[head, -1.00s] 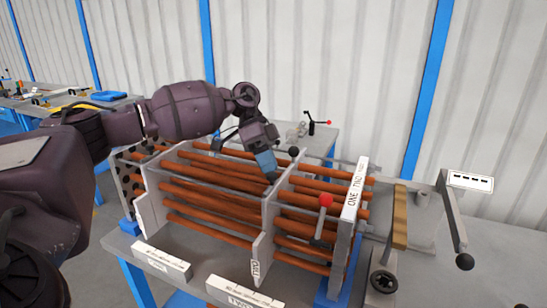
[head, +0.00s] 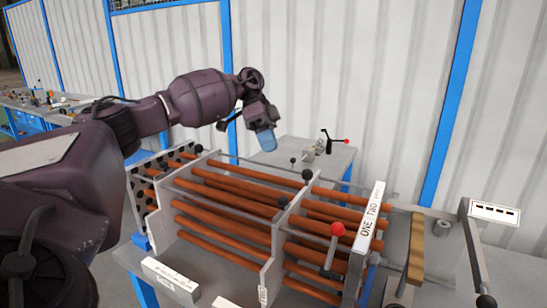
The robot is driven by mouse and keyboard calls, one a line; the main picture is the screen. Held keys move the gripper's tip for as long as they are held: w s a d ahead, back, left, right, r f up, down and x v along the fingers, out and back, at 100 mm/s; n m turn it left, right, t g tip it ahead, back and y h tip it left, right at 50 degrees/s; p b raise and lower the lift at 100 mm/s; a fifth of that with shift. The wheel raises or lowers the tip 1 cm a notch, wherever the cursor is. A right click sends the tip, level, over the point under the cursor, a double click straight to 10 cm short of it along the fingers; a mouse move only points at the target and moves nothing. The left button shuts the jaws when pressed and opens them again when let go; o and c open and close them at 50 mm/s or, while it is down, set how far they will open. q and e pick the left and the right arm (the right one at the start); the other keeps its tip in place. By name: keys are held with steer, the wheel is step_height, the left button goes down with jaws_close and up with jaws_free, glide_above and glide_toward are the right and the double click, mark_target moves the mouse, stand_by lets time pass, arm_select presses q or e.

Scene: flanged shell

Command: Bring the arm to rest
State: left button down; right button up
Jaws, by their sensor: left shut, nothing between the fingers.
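My left arm comes in from the left in the head view, with a dark purple body. Its gripper (head: 266,142), with blue fingertips, hangs in the air above and behind the tube bundle of the flanged shell (head: 235,192). The gripper is shut and holds nothing. It appears clear of the copper tubes and the grey plates. My right gripper is not in view.
The bundle stands on a grey bench (head: 130,258). A small table (head: 325,155) stands behind. A cluttered bench (head: 45,110) lies far left.

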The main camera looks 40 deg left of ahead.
arm_select(q)
steer(key=shift+a+r, duration=0.2)
steer(key=shift+r, duration=0.05)
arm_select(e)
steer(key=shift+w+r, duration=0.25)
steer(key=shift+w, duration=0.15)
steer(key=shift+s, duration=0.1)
